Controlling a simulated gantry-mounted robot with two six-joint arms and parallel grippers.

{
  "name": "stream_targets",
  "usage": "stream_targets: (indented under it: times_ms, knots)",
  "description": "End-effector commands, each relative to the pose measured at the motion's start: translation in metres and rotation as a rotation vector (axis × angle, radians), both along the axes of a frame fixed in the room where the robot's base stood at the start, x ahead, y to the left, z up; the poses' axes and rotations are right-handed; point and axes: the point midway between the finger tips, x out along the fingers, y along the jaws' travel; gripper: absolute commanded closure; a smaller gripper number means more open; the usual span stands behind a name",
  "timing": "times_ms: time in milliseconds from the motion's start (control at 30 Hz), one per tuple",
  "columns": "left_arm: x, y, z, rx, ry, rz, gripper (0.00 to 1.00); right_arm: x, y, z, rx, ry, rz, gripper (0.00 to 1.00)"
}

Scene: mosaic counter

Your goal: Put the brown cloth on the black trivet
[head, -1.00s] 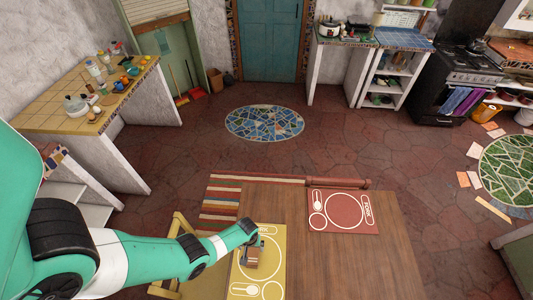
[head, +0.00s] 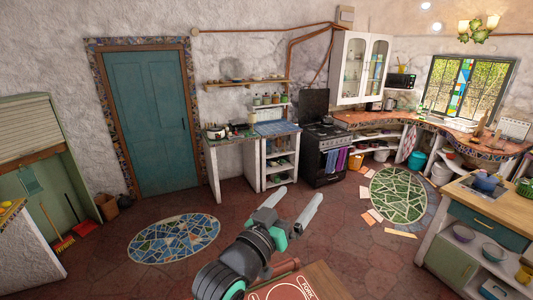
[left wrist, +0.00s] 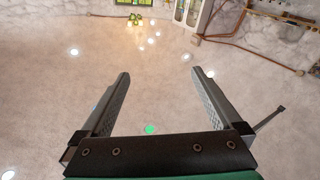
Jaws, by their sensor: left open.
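My left gripper (head: 299,195) is raised above the near table in the head view, with its two fingers spread and nothing between them. In the left wrist view the same open fingers (left wrist: 160,72) point toward the pale ceiling, with no object between them. I cannot make out the brown cloth or the black trivet in either current view. My right gripper is not in view.
The wooden table (head: 325,281) with a red placemat (head: 285,291) is at the bottom. A black stove (head: 325,152) stands at the back. An island (head: 490,205) with a blue pot (head: 486,184) is at right. Floor between is mostly clear.

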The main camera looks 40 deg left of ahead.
Motion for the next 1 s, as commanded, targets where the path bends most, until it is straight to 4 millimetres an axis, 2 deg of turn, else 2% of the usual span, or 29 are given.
stream_targets:
  times_ms: [33,100,200,300,433,867,967,1000]
  knots:
    - [-0.021,-0.020,0.057,0.046,-0.134,-0.026,0.01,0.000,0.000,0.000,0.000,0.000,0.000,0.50]
    - [-0.058,-0.042,0.122,0.104,-0.303,-0.046,0.01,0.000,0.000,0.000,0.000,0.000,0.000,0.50]
    - [-0.116,-0.064,0.189,0.165,-0.509,-0.057,0.01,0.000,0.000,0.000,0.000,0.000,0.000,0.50]
    - [-0.160,-0.076,0.225,0.200,-0.645,-0.055,0.01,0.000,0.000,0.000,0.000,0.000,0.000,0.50]
    - [-0.184,-0.081,0.241,0.216,-0.714,-0.052,0.01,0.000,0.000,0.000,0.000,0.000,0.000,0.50]
    - [-0.184,-0.081,0.241,0.190,-0.718,-0.063,0.00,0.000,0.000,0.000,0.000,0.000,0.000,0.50]
    - [-0.206,-0.076,0.259,0.113,-0.844,-0.074,0.00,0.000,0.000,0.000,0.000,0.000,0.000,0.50]
    - [-0.220,-0.069,0.268,0.086,-0.925,-0.054,0.00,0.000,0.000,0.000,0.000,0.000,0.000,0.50]
